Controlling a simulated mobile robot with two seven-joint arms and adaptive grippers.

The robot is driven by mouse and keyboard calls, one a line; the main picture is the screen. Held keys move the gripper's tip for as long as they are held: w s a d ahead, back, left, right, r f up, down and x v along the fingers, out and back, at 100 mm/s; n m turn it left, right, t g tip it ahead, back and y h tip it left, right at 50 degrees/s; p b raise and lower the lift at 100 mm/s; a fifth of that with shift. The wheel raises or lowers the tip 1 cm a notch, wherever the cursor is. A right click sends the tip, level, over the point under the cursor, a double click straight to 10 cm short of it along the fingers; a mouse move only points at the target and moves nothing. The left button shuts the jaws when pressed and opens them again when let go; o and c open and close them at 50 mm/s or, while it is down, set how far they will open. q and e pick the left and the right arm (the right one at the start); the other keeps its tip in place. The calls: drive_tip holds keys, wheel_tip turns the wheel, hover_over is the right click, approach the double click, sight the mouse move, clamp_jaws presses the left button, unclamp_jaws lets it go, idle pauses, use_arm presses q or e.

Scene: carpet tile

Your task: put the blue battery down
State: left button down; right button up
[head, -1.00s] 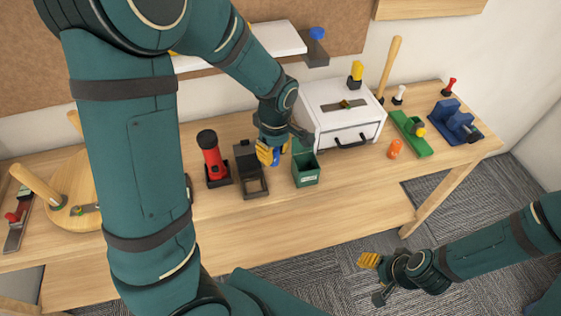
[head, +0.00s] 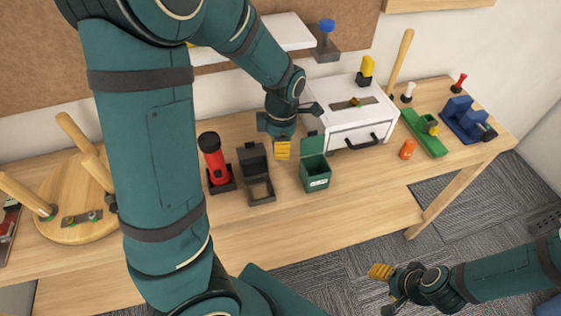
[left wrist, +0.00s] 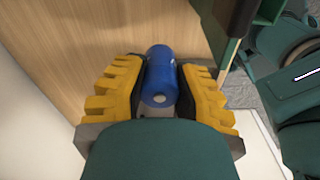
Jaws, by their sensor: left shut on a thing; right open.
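The blue battery (left wrist: 160,78) is a short blue cylinder between the yellow finger pads of my left gripper (left wrist: 158,95) in the left wrist view. My left gripper (head: 282,148) is shut on it, between the dark open box and the green bin in the head view. The battery is hidden there behind the fingers. In the wrist view the bench top lies beyond the battery; I cannot tell whether they touch. My right gripper (head: 384,285) is open and empty, over the carpet at the lower right.
The green bin (head: 316,177) with raised lid stands right of the left gripper, the dark open box (head: 258,188) left of it. A red flashlight (head: 213,160), a white drawer box (head: 350,125) and an orange object (head: 407,149) are nearby. The bench front (head: 370,185) is clear.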

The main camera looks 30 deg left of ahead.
use_arm(q)
drive_tip(key=shift+f+b, duration=0.7)
drive_tip(key=shift+f, duration=1.85)
drive_tip(key=shift+f, duration=0.1)
drive_tip(key=c, duration=0.8)
unclamp_jaws()
drive_tip(key=shift+c, duration=0.2)
